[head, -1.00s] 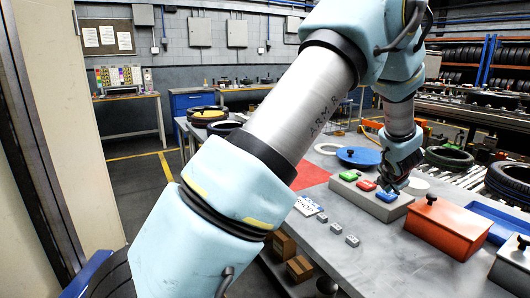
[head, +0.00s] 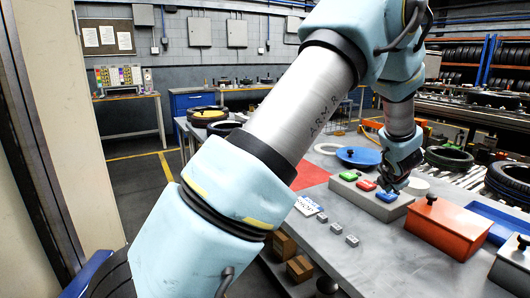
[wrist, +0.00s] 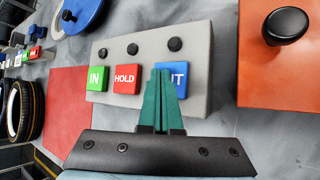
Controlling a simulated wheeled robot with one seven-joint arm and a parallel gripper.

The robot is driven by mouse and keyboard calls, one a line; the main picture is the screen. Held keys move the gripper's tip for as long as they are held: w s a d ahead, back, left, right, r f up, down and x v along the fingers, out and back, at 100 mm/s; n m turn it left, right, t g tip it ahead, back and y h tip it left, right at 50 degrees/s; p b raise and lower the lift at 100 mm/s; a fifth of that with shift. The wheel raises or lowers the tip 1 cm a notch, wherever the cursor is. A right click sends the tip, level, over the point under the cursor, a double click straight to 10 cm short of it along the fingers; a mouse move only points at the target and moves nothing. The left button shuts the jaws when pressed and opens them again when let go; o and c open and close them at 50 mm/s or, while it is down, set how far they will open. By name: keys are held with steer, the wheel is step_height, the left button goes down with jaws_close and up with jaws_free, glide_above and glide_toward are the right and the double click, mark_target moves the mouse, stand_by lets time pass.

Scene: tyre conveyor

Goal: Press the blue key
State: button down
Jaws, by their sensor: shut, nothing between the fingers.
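The blue key (head: 387,196) is the rightmost of three keys on a grey key box (head: 371,205), beside a red key (head: 366,185) and a green key (head: 350,176). In the wrist view the blue key (wrist: 178,75) reads "UT", its left part hidden by my fingers. The red key there (wrist: 125,79) reads "HOLD" and the green key (wrist: 97,79) reads "IN". My gripper (wrist: 161,72) is shut and empty, its green fingertips over the left part of the blue key. In the head view my gripper (head: 398,186) is right at the blue key. I cannot tell whether they touch.
An orange-red box with a black knob (head: 435,225) stands right of the key box. A blue round lid (head: 358,156) and a white ring (head: 416,187) lie behind. Small grey blocks (head: 337,228) lie on the grey table in front. A red mat (head: 312,175) is at left.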

mark_target(386, 196)
stand_by(0.3)
steer(key=shift+f+b, duration=0.45)
steer(key=shift+b, duration=0.1)
steer(key=shift+r+p, duration=0.4)
step_height(386, 196, up, 6)
steer(key=p, duration=0.5)
steer(key=shift+r+p, duration=0.15)
steer(key=shift+p, duration=0.15)
